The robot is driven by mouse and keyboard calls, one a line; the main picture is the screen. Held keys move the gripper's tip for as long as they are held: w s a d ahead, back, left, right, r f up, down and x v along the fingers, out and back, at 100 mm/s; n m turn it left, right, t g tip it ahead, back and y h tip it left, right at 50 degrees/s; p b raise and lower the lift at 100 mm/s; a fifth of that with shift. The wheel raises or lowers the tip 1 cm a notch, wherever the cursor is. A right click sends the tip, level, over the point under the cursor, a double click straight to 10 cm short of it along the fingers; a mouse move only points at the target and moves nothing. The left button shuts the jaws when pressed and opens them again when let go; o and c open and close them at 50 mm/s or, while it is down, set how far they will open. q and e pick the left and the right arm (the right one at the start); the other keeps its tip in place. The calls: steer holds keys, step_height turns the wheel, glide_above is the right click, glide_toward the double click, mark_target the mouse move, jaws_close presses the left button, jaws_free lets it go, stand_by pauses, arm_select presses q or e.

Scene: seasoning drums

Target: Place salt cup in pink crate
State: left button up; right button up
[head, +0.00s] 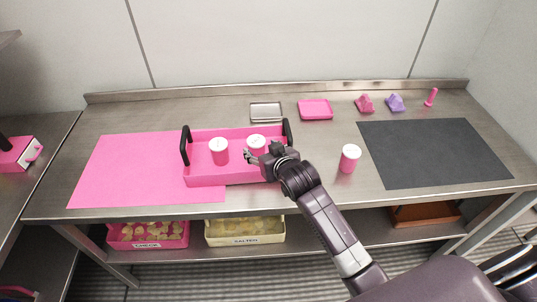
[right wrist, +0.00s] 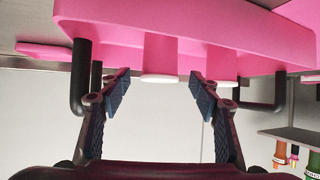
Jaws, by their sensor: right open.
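The pink crate (head: 207,177) with black handles stands on the steel table, partly over the pink mat. Two pink cups with white lids stand upright in it: a left cup (head: 219,153) and a right cup (head: 256,142). A third white-lidded pink cup (head: 349,160) stands on bare steel right of the crate. I cannot read which is the salt cup. My right gripper (head: 252,156) is open above the crate, near the right cup. In the right wrist view the open, empty fingers (right wrist: 158,92) are apart, with a cup (right wrist: 163,52) beyond them.
The pink mat (head: 110,170) lies left and a dark mat (head: 430,150) right. A metal tray (head: 266,112), a pink tray (head: 315,109), pink and purple blocks (head: 396,102) and a pink pin-shaped item (head: 431,97) line the back. Bins (head: 245,238) sit on the shelf below.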

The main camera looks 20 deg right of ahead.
steer(key=v, duration=0.6)
steer(key=shift+s, duration=0.1)
stand_by(0.3)
steer(key=s+f+n+g, duration=0.1)
steer(key=s+f+g, duration=0.25)
steer(key=s, duration=0.65)
steer(key=s+f+g, duration=0.2)
steer(key=s+f, duration=0.3)
steer(key=s, duration=0.6)
steer(key=s+f+n+g, duration=0.1)
steer(key=s+f+g, duration=0.25)
steer(key=s, duration=0.65)
step_height(320, 180, down, 25)
steer(key=s+g, duration=0.1)
steer(key=s+d+f+g, duration=0.1)
steer(key=s+d+f, duration=0.2)
steer(key=s+f, duration=1.4)
steer(key=shift+s+d+f+b, duration=0.15)
steer(key=shift+s+f+b, duration=0.15)
steer(key=shift+s, duration=0.2)
